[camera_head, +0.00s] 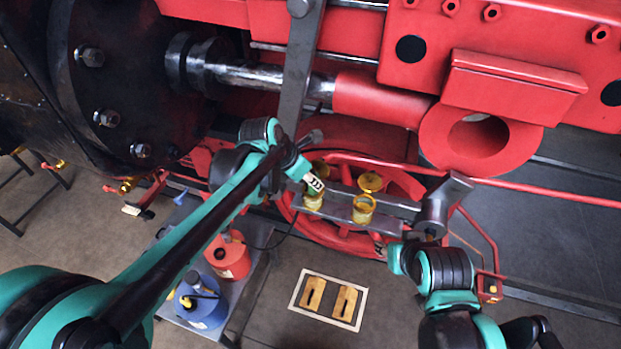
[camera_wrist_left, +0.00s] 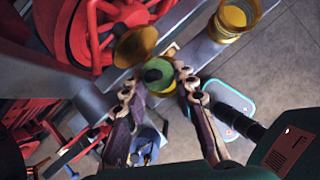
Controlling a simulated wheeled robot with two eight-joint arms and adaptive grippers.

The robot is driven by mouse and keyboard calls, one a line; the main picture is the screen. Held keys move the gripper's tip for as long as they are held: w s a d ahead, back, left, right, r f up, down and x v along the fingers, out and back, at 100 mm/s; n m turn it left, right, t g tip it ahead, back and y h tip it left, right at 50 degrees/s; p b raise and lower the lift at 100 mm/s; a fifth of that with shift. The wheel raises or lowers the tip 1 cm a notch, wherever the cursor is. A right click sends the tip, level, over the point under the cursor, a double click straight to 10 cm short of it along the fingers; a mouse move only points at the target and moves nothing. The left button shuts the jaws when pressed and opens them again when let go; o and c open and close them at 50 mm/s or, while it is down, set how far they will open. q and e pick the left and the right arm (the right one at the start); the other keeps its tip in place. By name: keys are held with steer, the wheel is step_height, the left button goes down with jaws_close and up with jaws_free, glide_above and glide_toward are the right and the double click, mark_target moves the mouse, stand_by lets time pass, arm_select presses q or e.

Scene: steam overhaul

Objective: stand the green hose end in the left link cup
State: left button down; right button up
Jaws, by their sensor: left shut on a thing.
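The green hose end (camera_wrist_left: 158,73) is between the two fingers of my left gripper (camera_wrist_left: 160,90) in the wrist view. My left gripper is shut on it. The left link cup (camera_head: 313,203) is yellow, with its lid (camera_wrist_left: 135,46) swung open beside it. The hose end is over the mouth of this cup, and yellow rim shows around it; I cannot tell how deep it sits. In the head view my left gripper (camera_head: 314,183) hides much of the cup. My right gripper (camera_head: 381,250) is below the link bar, and its fingers are too small to judge.
A second yellow cup (camera_head: 363,209) with a raised lid stands to the right on the grey link bar (camera_head: 338,205). A red can (camera_head: 228,258) and a blue can (camera_head: 200,303) stand on a low trolley. A white-framed tray (camera_head: 328,299) with wooden blocks lies below.

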arm_select(q)
steer(key=c, duration=1.1)
jaws_free()
steer(key=v, duration=1.2)
steer(key=s+a+f+m+t+y+b, duration=0.1)
steer(key=s+a+f+m+b, duration=0.3)
steer(key=f+m+b, duration=0.4)
steer(key=s+a+f+m+t+y+b, duration=0.1)
steer(key=s+a+f+m+b, duration=0.3)
steer(key=f+m+b, duration=0.5)
steer(key=s+a+f+m+t+y+b, duration=0.1)
steer(key=s+a+f+m+b, duration=0.3)
steer(key=f, duration=2.2)
steer(key=shift+s+a+m+y+b, duration=0.1)
steer(key=shift+s+m+y+b, duration=0.25)
steer(key=shift+m+b, duration=1)
steer(key=shift+s+a+m+y+b, duration=0.15)
steer(key=shift+s+m+b, duration=0.35)
steer(key=shift+b, duration=1.65)
steer(key=shift+s+a+m+y+b, duration=0.15)
steer(key=shift+s+m+b, duration=0.5)
steer(key=shift+b, duration=1.1)
steer(key=shift+w+d, duration=0.1)
steer(key=shift+w, duration=0.1)
